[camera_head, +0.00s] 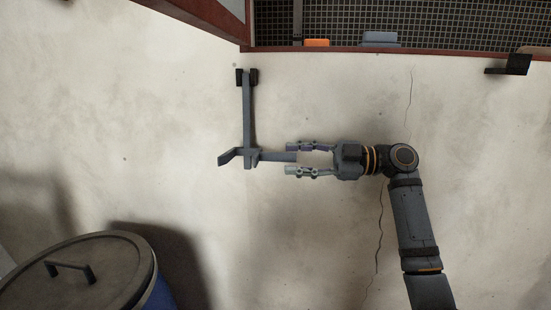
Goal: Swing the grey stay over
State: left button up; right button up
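The grey stay (248,115) is a bar that runs down from a black bracket (247,76) against the pale surface. At its lower end it has a crosspiece, with a short angled arm to the left and a straight grey handle (275,156) to the right. My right gripper (291,159) comes in from the right. Its fingers are apart, one above and one below the handle's tip, and I see no clear grip on it. My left gripper is not in view.
A dark mesh panel (400,22) with a red-brown frame lies along the top, with an orange block (316,43) and a blue-grey block (380,39) at its edge. Another black bracket (515,65) is at upper right. A lidded blue drum (160,293) stands at lower left.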

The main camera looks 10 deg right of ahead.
jog(key=d, duration=0.2)
jog(key=s+d, duration=0.1)
jog(key=d, duration=0.2)
jog(key=shift+d, duration=0.3)
